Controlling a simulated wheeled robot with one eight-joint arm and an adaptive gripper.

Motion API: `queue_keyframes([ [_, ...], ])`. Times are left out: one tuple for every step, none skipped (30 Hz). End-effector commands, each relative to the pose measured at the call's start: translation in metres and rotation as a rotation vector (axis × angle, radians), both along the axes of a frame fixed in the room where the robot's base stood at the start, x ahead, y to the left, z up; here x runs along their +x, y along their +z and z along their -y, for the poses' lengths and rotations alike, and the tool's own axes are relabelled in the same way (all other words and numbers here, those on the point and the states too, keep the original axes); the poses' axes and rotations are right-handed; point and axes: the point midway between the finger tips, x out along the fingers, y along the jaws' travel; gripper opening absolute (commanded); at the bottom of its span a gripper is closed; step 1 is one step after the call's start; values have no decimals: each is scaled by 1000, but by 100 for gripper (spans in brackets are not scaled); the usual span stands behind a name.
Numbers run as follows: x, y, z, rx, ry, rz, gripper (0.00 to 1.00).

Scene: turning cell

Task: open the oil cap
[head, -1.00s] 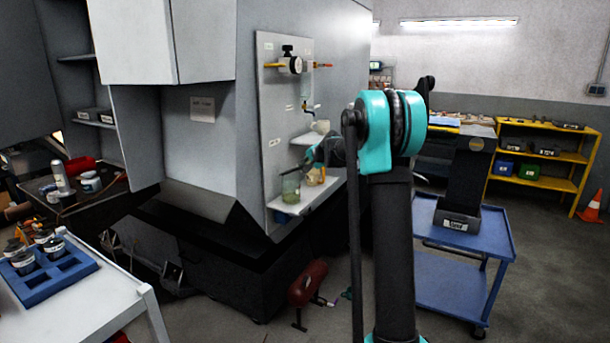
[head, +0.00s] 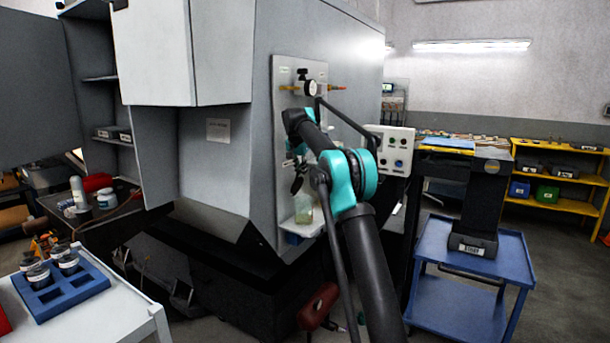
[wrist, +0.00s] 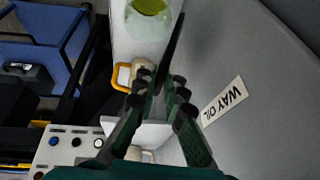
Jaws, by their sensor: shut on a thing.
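My gripper (wrist: 160,88) is shut on a thin dark bar-like tool (wrist: 173,48), which points away past the fingertips in the wrist view. In the head view my gripper (head: 297,165) is beside the machine's side panel (head: 315,73), partly hidden by my arm. A "WAY OIL" label (wrist: 222,101) is on the grey surface to the right of the fingers. I cannot make out the oil cap in either view. It may be hidden behind my gripper or arm.
A blue cart (head: 465,250) stands to the right.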

Motion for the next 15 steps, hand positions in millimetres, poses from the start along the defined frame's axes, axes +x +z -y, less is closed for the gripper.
queue_keyframes([
  [3, 0, -1, -2, -2, 1, 0],
  [4, 0, -2, -2, -2, 1, 0],
  [5, 1, -4, -1, -1, 2, 0],
  [6, 2, -5, -1, -1, 2, 0],
  [7, 2, -6, -1, -1, 2, 0],
  [8, 2, -8, 0, -2, 2, 0],
  [8, 2, -9, 0, -2, 2, 0],
  [9, 2, -10, 0, -2, 2, 0],
  [10, 3, -10, 0, -2, 2, 0],
  [10, 3, -11, 0, -2, 2, 0],
  [11, 3, -12, 1, -1, 3, 0],
  [11, 3, -12, 0, -1, 4, 0],
  [11, 3, -13, 1, -1, 4, 0],
  [12, 3, -13, 1, -1, 4, 0],
  [12, 3, -14, 2, -1, 5, 0],
])
